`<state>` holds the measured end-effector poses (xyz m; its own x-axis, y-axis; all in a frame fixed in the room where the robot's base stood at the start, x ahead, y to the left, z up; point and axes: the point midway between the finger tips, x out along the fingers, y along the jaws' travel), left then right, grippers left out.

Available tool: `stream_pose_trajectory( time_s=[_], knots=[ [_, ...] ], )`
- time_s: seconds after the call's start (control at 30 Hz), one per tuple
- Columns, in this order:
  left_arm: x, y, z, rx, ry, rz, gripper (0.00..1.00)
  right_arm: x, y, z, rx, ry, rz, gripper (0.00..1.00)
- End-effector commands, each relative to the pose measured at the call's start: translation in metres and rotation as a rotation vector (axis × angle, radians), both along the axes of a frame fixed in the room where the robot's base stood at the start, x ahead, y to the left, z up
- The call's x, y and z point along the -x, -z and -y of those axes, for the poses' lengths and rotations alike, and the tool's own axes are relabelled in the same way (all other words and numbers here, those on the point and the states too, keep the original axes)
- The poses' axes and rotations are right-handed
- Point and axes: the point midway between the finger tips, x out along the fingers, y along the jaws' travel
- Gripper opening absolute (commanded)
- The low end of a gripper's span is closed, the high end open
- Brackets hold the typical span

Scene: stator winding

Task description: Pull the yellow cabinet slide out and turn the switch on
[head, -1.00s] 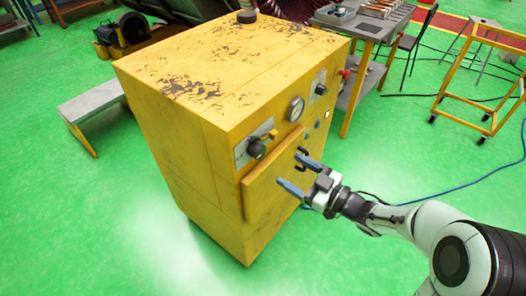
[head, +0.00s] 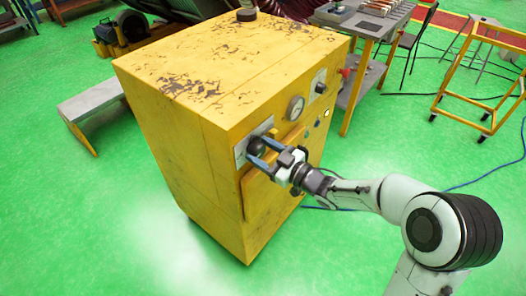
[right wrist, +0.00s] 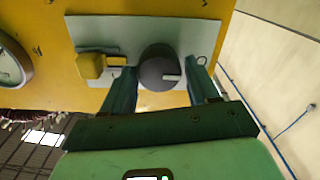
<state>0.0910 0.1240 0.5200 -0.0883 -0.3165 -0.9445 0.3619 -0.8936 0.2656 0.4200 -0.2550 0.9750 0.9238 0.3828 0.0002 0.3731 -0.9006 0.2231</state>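The yellow cabinet (head: 215,95) stands upright with its worn top facing me. Its yellow slide panel (head: 260,197) stands a little proud of the front; my gripper hides part of it. Above it, the dark round switch knob (head: 255,147) sits on a grey plate and also shows in the right wrist view (right wrist: 160,69), with a pale pointer mark. My right gripper (head: 263,151) is open, with its two blue fingers on either side of the knob. In the right wrist view, the gripper (right wrist: 163,88) shows gaps to the knob. My left gripper is out of view.
A yellow block (right wrist: 89,65) sits beside the knob on the same plate. A round gauge (head: 295,108) and a second knob (head: 320,88) are farther along the front. A grey work table (head: 358,28) stands behind. Green floor is clear in front.

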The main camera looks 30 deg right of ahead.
Motion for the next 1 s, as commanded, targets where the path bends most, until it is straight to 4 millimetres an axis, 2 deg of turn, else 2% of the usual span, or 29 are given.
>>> stream_pose_trajectory(
  time_s=[0.03, 0.1, 0.13, 0.57, 1.0],
  knots=[
    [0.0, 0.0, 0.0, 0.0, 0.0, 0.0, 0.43, 0.0, 0.0, 0.0, 0.0, 0.0, 0.0, 0.42],
    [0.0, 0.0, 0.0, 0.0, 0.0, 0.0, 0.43, 0.0, 0.0, 0.0, 0.0, 0.0, 0.0, 0.19],
    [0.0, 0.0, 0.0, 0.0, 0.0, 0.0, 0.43, 0.0, 0.0, 0.0, 0.0, 0.0, 0.0, 0.18],
    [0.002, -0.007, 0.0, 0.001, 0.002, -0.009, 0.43, 0.0, -0.001, 0.0, -0.078, 0.0, -0.033, 0.18],
    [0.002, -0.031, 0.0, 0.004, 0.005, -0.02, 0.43, -0.001, -0.001, 0.002, -0.419, 0.001, -0.177, 0.18]
  ],
)
